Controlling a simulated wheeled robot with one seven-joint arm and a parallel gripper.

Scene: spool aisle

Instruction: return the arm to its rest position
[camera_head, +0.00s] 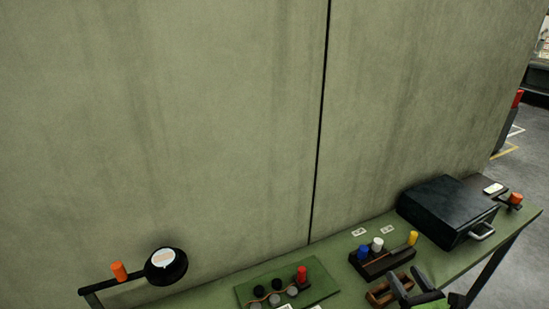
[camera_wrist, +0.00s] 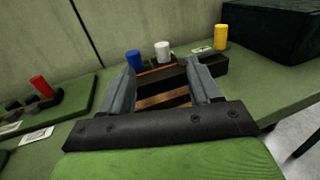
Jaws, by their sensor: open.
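My gripper (camera_head: 411,277) is at the lower right of the head view, low over the front part of the green bench (camera_head: 345,287). It also shows in the wrist view (camera_wrist: 162,72), where its two grey fingers are spread apart with nothing held between them. A small wooden tray (camera_head: 377,296) lies by the fingers in the head view. In the wrist view, brown wood (camera_wrist: 165,99) shows between and beyond the fingers. Most of my arm is out of view.
A dark rack (camera_head: 373,268) holds blue, white and yellow spools behind my gripper. A large black box (camera_head: 437,211) stands to the right. A green board (camera_head: 318,283) with a red spool (camera_head: 301,273) lies left. A black reel (camera_head: 165,267) and concrete wall (camera_head: 200,120) are behind.

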